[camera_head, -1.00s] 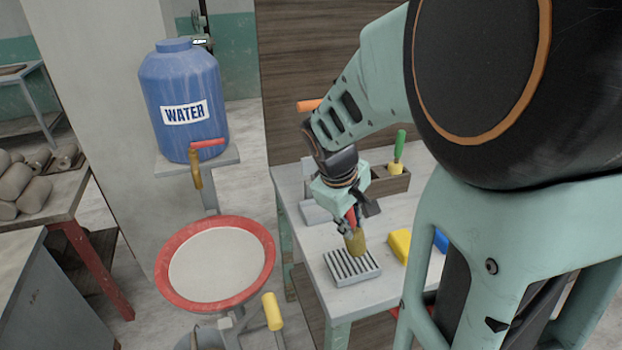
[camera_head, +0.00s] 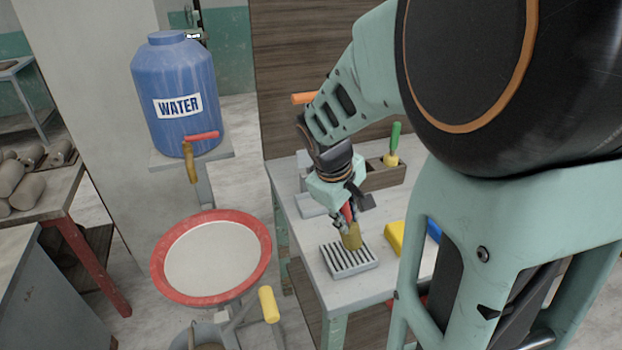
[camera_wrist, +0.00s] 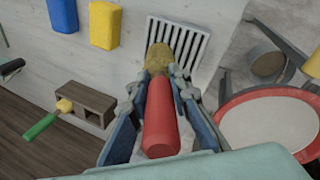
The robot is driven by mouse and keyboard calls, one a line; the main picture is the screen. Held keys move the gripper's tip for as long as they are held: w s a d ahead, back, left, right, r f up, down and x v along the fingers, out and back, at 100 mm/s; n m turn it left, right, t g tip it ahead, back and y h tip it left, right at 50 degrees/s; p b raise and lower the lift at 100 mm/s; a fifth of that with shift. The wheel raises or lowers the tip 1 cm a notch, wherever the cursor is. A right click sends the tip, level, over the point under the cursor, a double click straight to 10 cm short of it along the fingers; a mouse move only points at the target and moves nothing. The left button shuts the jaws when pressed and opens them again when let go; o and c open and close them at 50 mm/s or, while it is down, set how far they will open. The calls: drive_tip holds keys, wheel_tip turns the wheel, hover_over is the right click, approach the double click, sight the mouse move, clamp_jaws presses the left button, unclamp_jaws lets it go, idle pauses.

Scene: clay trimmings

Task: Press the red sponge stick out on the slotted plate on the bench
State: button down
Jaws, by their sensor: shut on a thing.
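The red sponge stick has a red handle (camera_wrist: 160,118) and a yellowish sponge end (camera_head: 351,237). My gripper (camera_wrist: 158,82) is shut on the stick near its sponge end. In the head view my gripper (camera_head: 345,222) holds it sponge downward, slightly tilted. The grey slotted plate (camera_head: 350,260) lies on the bench (camera_head: 352,294). The sponge is at the plate's far side in the head view. In the wrist view the sponge overlaps the edge of the plate (camera_wrist: 187,42). I cannot tell whether they touch.
A yellow block (camera_head: 395,236) and a blue block (camera_head: 434,229) lie right of the plate. A wooden box (camera_head: 386,178) holding a green-handled tool (camera_head: 395,140) stands behind. A red-rimmed wheel (camera_head: 262,248) stands left of the bench, below a blue water container (camera_head: 178,95).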

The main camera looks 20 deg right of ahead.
drive_tip(key=shift+f+b, duration=0.4)
drive_tip(key=shift+f, duration=0.15)
drive_tip(key=shift+s+f, duration=0.1)
drive_tip(key=shift+f, duration=0.05)
idle(1.1)
drive_tip(key=shift+r+p, duration=2.8)
drive_tip(key=shift+r, duration=0.85)
drive_tip(key=shift+w, duration=0.2)
